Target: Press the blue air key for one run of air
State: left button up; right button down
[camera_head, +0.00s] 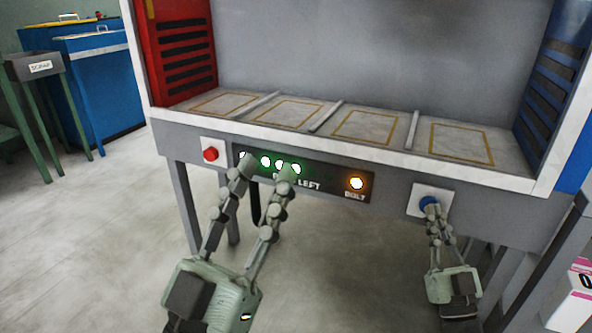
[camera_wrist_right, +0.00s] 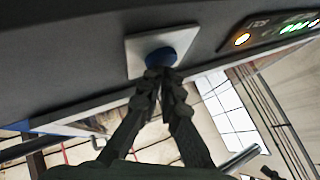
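The blue air key (camera_head: 429,202) is a round button on a white plate at the right of the press's front panel. It also shows in the right wrist view (camera_wrist_right: 161,57), on its white plate. My right gripper (camera_head: 433,209) is shut and empty, its fingertips together right at the lower edge of the blue key. In the wrist view the fingertips (camera_wrist_right: 161,75) overlap the key's lower part; I cannot tell whether they touch or press it. My left gripper (camera_head: 266,170) is open and empty in front of the light panel, its fingers spread.
A red button (camera_head: 210,154) on a white plate is at the panel's left. A dark strip (camera_head: 325,182) has several lit green lamps, partly hidden by my left fingers, and a lit amber lamp (camera_head: 356,183). The press bed (camera_head: 318,117) above has outlined bays. Blue cabinets (camera_head: 98,85) stand back left.

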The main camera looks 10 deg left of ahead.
jog(key=shift+w+d+h, duration=0.2)
jog(key=shift+h, duration=0.1)
jog(key=shift+s+a+p, duration=0.15)
jog(key=shift+s+p, duration=0.15)
jog(key=shift+s, duration=0.1)
jog(key=shift+s+a+f+p, duration=0.1)
jog(key=shift+s+a+p, duration=0.25)
jog(key=shift+s, duration=0.55)
jog(key=shift+s+a+r+p, duration=0.15)
jog(key=shift+s+p, duration=0.25)
jog(key=shift+s, duration=0.45)
jog(key=shift+s+a+f+p, duration=0.15)
jog(key=shift+s+a+p, duration=0.25)
jog(key=shift+s, duration=0.5)
